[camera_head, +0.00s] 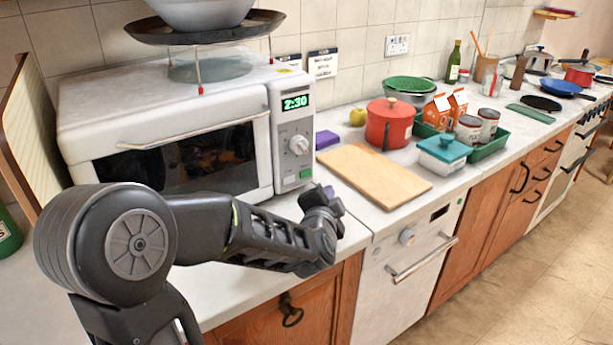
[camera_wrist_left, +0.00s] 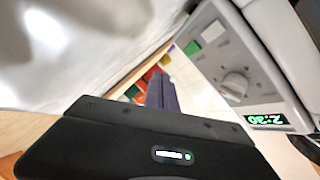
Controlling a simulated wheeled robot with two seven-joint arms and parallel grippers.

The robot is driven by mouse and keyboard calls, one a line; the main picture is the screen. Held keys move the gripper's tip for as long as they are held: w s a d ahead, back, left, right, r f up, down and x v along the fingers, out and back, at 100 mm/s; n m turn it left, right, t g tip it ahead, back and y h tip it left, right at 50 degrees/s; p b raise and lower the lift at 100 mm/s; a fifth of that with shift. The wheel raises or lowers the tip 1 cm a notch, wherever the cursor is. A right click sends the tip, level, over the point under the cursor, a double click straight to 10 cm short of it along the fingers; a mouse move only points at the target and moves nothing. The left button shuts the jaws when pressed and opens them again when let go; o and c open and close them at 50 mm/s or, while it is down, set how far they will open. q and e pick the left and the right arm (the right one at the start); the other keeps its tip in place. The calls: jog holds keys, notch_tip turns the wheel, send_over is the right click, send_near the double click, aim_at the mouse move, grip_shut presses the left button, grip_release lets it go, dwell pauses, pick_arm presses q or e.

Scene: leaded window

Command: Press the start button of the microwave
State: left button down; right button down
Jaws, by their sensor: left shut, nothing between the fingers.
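The white microwave (camera_head: 190,120) stands on the counter at the left in the head view, door shut, its display (camera_head: 295,102) reading 2:30. The green button (camera_head: 305,174), likely start, is low on the control panel, below the round dial (camera_head: 299,145). It also shows in the left wrist view (camera_wrist_left: 192,47), beside a pale button (camera_wrist_left: 213,32). My left gripper (camera_head: 322,194) is shut and empty, just in front of and below the button in the head view. In the left wrist view its purplish fingers (camera_wrist_left: 161,92) appear apart from the panel. My right gripper is not in view.
A wooden board (camera_head: 375,176) lies on the counter right of the microwave, with a red pot (camera_head: 390,124) and a teal-lidded box (camera_head: 442,153) beyond. A purple block (camera_head: 326,139) sits beside the microwave. A dark pan (camera_head: 205,28) on a stand is above it.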

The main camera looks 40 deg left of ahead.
aim_at(306, 174)
pick_arm(q)
jog(key=shift+w+a+b, duration=0.2)
jog(key=shift+w+a, duration=0.05)
jog(key=shift+a, duration=0.65)
jog(key=shift+w+a+b, duration=0.15)
jog(key=shift+w+a, duration=0.15)
jog(key=shift+a, duration=0.6)
jog(key=shift+w+a+b, duration=0.2)
jog(key=shift+w+a, duration=0.05)
jog(key=shift+a, duration=0.65)
jog(key=shift+a, duration=0.1)
jog(key=shift+w+a, duration=0.1)
jog(key=shift+a, duration=0.2)
